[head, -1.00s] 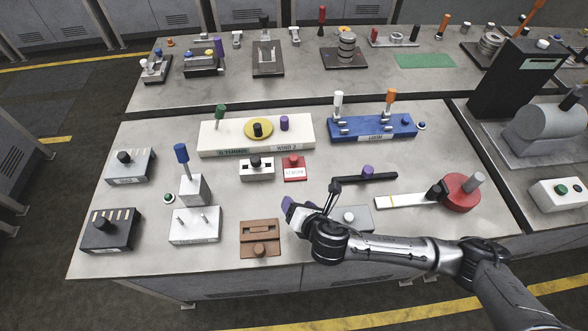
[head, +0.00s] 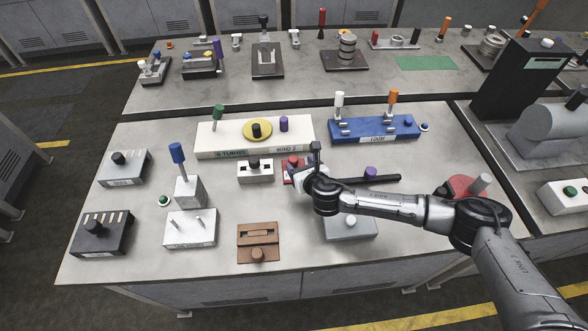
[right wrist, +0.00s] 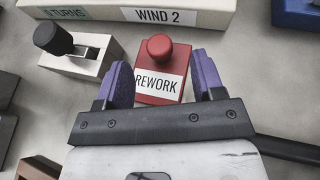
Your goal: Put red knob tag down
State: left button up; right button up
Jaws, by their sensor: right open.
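The red tag (right wrist: 177,72) has a round red knob (right wrist: 160,47) on top and a white label reading REWORK. It stands on the grey table. In the head view the red tag (head: 288,164) is partly hidden behind my right gripper (head: 297,172). In the right wrist view my right gripper (right wrist: 163,82) is open, its two purple fingers apart. The red tag lies ahead of and between the fingertips, and the jaws are not closed on it. Whether a finger touches it I cannot tell. My left gripper is not in view.
A white box with a black knob (head: 255,171) stands just left of the red tag. The long white WIND 2 panel (head: 215,138) is behind it.

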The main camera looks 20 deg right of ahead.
aim_at(294, 158)
jog(key=shift+b+x, duration=0.85)
jog(key=shift+x, duration=1.55)
jog(key=shift+w+f, duration=0.25)
jog(key=shift+w, duration=0.2)
jog(key=c, duration=1)
jog(key=shift+r, duration=0.1)
